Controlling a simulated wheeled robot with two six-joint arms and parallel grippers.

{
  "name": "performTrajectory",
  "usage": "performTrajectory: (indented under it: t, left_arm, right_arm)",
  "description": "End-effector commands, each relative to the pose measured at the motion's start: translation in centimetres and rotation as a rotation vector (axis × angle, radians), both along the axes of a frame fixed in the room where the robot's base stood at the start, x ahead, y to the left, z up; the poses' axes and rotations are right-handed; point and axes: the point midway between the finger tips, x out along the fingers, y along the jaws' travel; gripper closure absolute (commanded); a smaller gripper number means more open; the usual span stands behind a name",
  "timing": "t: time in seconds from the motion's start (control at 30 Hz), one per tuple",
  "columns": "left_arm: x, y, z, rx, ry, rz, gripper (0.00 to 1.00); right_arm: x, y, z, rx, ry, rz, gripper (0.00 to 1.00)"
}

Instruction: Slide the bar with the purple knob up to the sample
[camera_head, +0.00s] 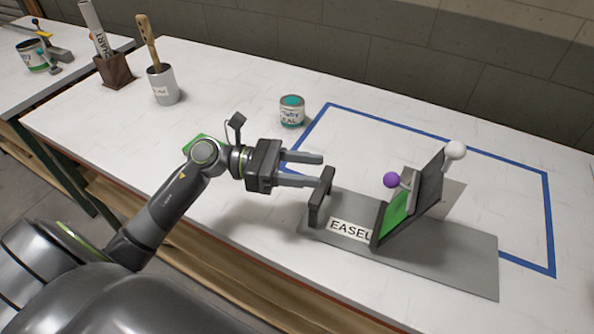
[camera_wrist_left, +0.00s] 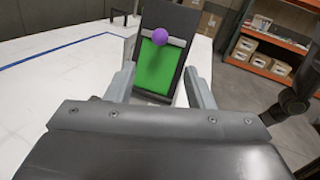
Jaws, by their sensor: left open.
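The easel (camera_head: 440,262) stands on the table, with a tilted dark panel that carries a green sample (camera_head: 394,216). The purple knob (camera_head: 391,180) sticks out on the left face of the panel, on a grey bar (camera_head: 410,190) at the upper edge of the green. My left gripper (camera_head: 322,171) is open and empty, left of the easel and apart from the purple knob. In the left wrist view the purple knob (camera_wrist_left: 160,34) and green sample (camera_wrist_left: 157,62) show ahead, between the fingers. My right gripper is not in view.
A low dark upright (camera_head: 321,197) on the easel base stands close to my left gripper's fingertips. A paint can (camera_head: 292,111) stands behind, near the blue outline (camera_head: 440,137). A grey cup (camera_head: 163,85) and a brown holder (camera_head: 115,70) are farther left. The table's right side is clear.

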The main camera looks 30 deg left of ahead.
Motion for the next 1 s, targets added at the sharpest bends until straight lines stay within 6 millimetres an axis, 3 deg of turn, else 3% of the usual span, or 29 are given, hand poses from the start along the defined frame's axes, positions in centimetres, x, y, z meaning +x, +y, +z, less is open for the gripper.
performTrajectory:
  t: [0.3, 1.0]
  left_arm:
    - [-0.5, 1.6, 0.0, 0.0, 0.0, 0.0, 0.52]
    - [-0.5, 1.6, 0.1, -0.001, 0.0, 0.0, 0.52]
  right_arm:
    - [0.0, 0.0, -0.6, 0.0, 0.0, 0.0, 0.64]
    - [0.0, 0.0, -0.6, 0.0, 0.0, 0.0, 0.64]
